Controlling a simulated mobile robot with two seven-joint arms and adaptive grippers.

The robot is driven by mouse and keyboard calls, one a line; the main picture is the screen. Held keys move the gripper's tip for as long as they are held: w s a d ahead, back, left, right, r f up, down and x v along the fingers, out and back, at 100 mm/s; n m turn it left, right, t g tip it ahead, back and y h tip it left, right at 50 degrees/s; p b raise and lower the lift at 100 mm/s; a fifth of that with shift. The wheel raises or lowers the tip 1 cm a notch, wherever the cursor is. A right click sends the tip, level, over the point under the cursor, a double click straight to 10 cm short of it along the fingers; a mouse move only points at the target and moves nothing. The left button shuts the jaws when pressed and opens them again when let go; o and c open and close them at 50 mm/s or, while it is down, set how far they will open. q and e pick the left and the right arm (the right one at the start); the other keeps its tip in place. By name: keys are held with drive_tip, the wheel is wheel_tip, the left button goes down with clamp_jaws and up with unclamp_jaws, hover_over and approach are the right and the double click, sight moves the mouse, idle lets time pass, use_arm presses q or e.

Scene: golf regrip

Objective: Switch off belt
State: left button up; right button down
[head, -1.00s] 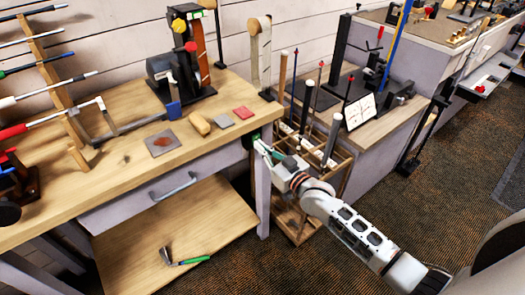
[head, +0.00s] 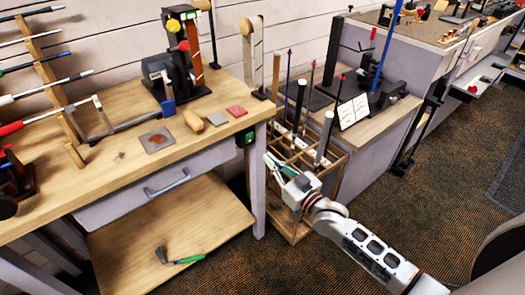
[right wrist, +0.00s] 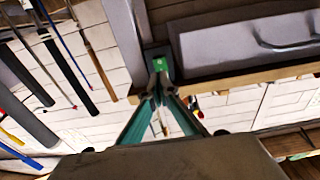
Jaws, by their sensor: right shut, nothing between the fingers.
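The belt sander (head: 172,80) stands at the back of the workbench, with an upright brown belt (head: 193,45). A yellow knob (head: 173,25) and a red knob (head: 184,46) show on it, with a lit green patch near its top. I cannot tell whether the belt is running. A small black-and-green box (head: 244,138) is fixed at the bench's right end, by the leg. My right gripper (head: 268,158) is shut and empty, just right of and below this box. In the right wrist view its fingertips (right wrist: 160,68) overlap the box, so contact is unclear. My left gripper is out of view.
A wooden club rack (head: 292,150) stands close beside my right gripper, right of the bench leg. Small blocks lie on the workbench (head: 110,160). A green-handled hammer (head: 180,260) lies on the lower shelf. Carpet at right is open.

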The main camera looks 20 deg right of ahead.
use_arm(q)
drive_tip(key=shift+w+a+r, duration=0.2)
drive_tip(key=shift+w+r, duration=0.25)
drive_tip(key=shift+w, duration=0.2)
use_arm(e)
drive_tip(key=shift+v, duration=2.8)
drive_tip(key=shift+f, duration=0.1)
